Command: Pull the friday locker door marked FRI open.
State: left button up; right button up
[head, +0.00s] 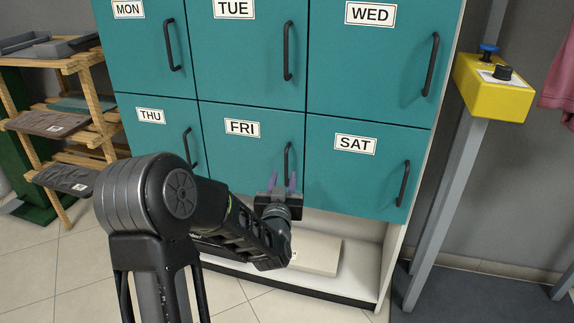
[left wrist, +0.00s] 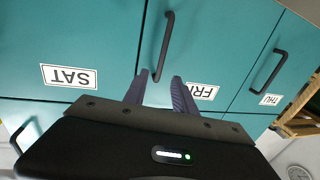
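The teal FRI locker door (head: 235,165) is in the lower row, middle column, and looks shut flush with its neighbours. Its black vertical bar handle (head: 288,158) is on the door's right side; the handle also shows in the left wrist view (left wrist: 166,40). My left gripper (head: 282,176) is in front of the handle's lower end, its two purple fingers apart. In the left wrist view the gripper (left wrist: 160,76) has the handle's end lined up between its fingertips. I cannot tell whether they touch it. My right gripper is not in view.
Teal doors with similar handles surround it: THU (head: 160,125) left, SAT (head: 355,170) right, TUE (head: 245,55) above. An open white shelf below holds a pale flat box (head: 318,255). A wooden rack (head: 75,130) stands left; a yellow control box (head: 493,88) on a post stands right.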

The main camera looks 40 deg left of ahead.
aim_at(286, 162)
pick_arm(q)
jog(key=x, duration=0.7)
jog(key=shift+w+a+b, duration=0.15)
jog(key=shift+b, duration=0.15)
jog(key=shift+c, duration=0.4)
grip_shut()
dwell(0.7)
